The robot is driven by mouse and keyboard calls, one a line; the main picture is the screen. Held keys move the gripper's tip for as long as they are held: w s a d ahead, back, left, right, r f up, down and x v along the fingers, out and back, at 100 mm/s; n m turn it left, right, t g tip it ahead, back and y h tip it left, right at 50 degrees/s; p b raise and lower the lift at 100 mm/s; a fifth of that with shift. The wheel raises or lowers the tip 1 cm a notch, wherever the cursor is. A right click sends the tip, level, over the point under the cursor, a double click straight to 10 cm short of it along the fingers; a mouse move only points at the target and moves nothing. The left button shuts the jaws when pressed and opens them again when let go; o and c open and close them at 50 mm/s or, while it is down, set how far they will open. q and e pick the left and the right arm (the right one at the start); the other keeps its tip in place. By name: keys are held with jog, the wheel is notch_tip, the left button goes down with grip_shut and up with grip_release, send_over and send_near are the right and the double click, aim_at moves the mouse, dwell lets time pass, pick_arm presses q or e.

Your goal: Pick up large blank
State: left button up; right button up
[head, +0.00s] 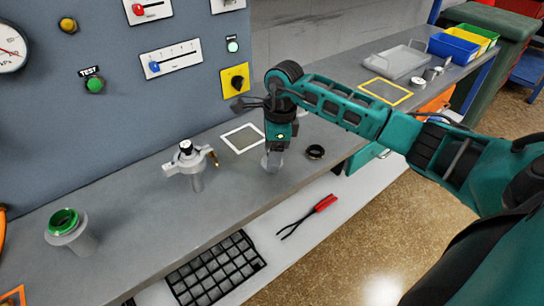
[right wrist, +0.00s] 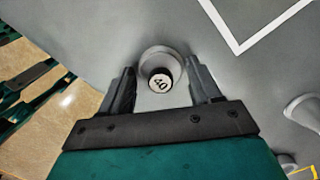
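A round grey metal piece with a wide flange and a dark knob marked "40" (right wrist: 160,76) stands on the bench in the right wrist view. It looks like the large blank. My right gripper (right wrist: 162,88) is open, pointing down, with one finger on each side of the knob. I cannot tell whether the fingers touch it. In the head view my right gripper (head: 273,152) is over the bench, with the grey piece (head: 271,163) low beneath it and partly hidden. My left gripper is not in view.
A white square outline (head: 242,138) and a black ring (head: 315,152) flank the right gripper. A valve-like fitting (head: 190,165) and a green-topped flange (head: 67,226) stand left. Small metal pieces (head: 418,82) and a clear tray (head: 396,62) are at the far right. Red-handled pliers (head: 310,214) lie below.

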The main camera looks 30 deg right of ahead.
jog(key=c, duration=0.8)
